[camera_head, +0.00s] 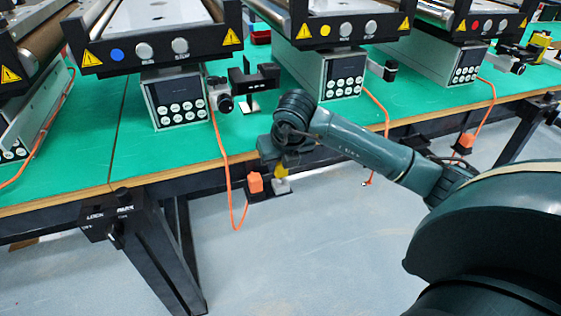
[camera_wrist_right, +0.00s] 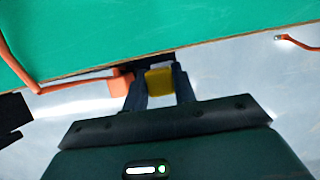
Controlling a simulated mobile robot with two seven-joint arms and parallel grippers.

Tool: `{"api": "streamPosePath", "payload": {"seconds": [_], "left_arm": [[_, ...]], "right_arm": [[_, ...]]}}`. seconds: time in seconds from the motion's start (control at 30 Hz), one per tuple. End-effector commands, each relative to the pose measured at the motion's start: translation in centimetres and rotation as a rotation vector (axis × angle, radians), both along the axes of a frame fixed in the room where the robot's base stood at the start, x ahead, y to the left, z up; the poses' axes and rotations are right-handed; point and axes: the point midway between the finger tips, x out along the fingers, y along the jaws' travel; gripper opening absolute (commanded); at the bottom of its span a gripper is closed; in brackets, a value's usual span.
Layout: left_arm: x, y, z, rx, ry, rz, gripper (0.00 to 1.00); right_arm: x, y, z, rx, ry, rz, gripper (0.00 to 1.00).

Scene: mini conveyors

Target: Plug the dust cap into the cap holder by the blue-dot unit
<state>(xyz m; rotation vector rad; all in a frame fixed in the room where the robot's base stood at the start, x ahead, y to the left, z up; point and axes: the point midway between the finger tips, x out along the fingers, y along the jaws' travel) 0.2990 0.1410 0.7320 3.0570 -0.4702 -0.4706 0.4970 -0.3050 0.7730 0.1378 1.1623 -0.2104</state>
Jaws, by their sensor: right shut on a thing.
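The yellow dust cap (camera_head: 281,170) is between the fingers of my right gripper (camera_head: 279,163), just below the front edge of the table. In the right wrist view the cap (camera_wrist_right: 160,82) sits between the two dark fingers, which are shut on it. Directly under the cap in the head view is a small grey block (camera_head: 281,187) on a dark bracket, apparently the cap holder. I cannot tell whether the cap touches it. The blue-dot unit (camera_head: 117,55) is at upper left, with its control box (camera_head: 176,112) below. My left gripper is not in view.
An orange plug (camera_head: 255,182) stands on the same bracket, close left of the gripper, and its orange cable (camera_head: 225,160) hangs in a loop. Another orange cable (camera_head: 386,115) hangs to the right, its end free. The table edge (camera_head: 210,162) runs just behind my gripper.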

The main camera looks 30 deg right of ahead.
Motion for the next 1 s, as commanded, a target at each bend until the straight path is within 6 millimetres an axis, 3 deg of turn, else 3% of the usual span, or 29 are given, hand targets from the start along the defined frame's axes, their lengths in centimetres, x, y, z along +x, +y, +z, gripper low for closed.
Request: {"api": "streamPosePath", "payload": {"seconds": [1.0], "left_arm": [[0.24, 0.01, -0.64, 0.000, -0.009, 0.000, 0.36]], "right_arm": [[-0.03, -0.02, -0.79, -0.001, 0.001, 0.000, 0.04]]}}
